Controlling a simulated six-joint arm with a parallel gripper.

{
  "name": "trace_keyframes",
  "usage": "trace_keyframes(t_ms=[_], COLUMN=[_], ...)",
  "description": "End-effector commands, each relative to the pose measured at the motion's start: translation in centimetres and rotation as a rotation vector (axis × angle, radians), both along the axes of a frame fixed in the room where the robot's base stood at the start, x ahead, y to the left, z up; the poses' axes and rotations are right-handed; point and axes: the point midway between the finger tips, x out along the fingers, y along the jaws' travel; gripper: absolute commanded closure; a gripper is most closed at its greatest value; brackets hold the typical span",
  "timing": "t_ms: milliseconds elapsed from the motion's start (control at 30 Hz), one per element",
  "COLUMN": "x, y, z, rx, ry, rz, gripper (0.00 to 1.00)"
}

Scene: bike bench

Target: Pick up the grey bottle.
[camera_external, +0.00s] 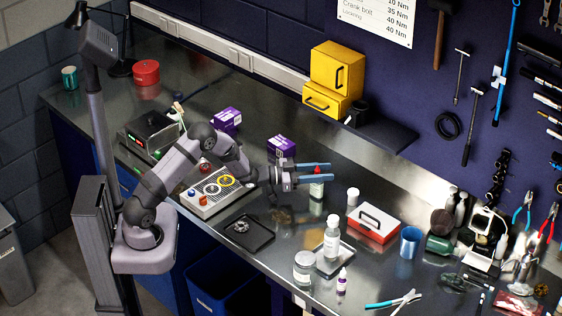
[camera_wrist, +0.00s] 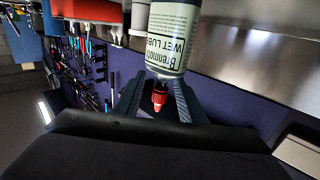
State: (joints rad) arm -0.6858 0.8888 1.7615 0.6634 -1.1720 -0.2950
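A grey bottle (camera_wrist: 172,38) with a pale "WET LUBE" label and a red nozzle shows in the wrist view, which sees it upside down. In the external view the bottle (camera_external: 317,190) stands upright on the bench, partly hidden by a finger. My gripper (camera_external: 326,172) is open, with its blue-grey fingers level at the height of the bottle's top. In the wrist view the gripper (camera_wrist: 158,98) has one finger on each side of the red nozzle, with gaps visible. Contact with the bottle cannot be seen.
A clear white-capped bottle (camera_external: 332,238) stands on a small tray, near a jar (camera_external: 303,266) and a small purple-labelled bottle (camera_external: 342,281). A red-and-white case (camera_external: 374,223) and a blue cup (camera_external: 411,242) are to the right. A purple box (camera_external: 281,147) stands behind my wrist.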

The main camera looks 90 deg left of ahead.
Motion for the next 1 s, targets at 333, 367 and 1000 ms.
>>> trace_keyframes(t_ms=[333, 367, 1000], x=[2.2, 2.2, 2.1], y=[0.2, 0.2, 0.2], z=[0.0, 0.0, 0.1], rx=[0.001, 0.001, 0.001], ry=[0.000, 0.000, -0.001], rz=[0.000, 0.000, 0.000], gripper=[0.63, 0.63, 1.00])
